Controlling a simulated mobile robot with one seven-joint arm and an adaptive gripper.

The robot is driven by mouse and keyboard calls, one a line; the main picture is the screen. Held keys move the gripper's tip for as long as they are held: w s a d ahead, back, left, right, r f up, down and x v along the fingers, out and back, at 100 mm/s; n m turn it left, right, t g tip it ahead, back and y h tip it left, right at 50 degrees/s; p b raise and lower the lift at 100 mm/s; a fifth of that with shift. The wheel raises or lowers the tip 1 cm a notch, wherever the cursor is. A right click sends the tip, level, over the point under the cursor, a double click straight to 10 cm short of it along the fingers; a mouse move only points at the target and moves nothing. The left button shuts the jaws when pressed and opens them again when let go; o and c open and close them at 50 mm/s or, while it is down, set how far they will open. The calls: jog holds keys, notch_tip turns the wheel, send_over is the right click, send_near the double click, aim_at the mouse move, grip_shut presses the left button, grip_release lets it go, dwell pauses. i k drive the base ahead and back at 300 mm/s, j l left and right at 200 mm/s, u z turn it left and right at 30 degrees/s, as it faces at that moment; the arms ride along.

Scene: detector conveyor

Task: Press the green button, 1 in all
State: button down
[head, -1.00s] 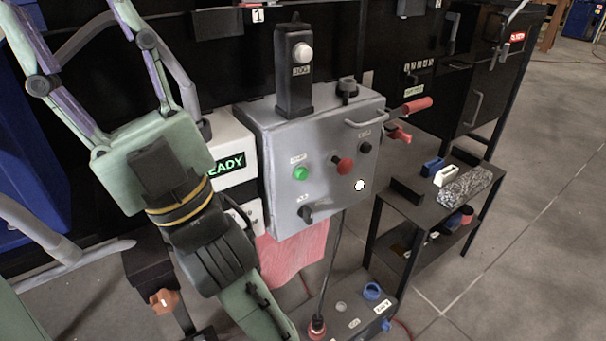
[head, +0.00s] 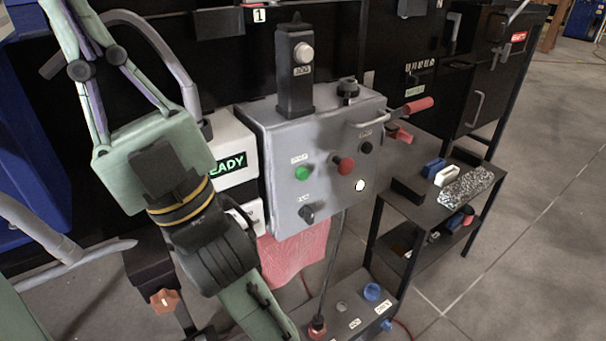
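The green button (head: 302,173) is on the front of a grey control box (head: 285,225), left of a red button (head: 345,165), with a small white label above it. Nothing covers it, and nothing touches it. My gripper (head: 78,25) is at the upper left, well left of the box and pointing up and away from the button. Its two fingers lean close together toward the top edge. The fingertips are cut off by that edge, so I cannot tell whether they meet. No object shows between the visible finger parts.
A black knob (head: 307,213) and a white round spot (head: 360,185) are also on the panel. A dark post with a white knob (head: 303,53) stands on the box. A READY display (head: 228,165) is just left. A small shelf (head: 425,212) stands right. Open floor lies farther right.

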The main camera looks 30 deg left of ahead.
aim_at(302, 173)
jog(key=k+l+u, duration=0.1)
jog(key=l+u, duration=0.25)
jog(key=k+l+u, duration=0.1)
jog(key=u, duration=0.25)
jog(key=k+l+u, duration=0.2)
jog(key=u, duration=0.15)
jog(key=l, duration=0.1)
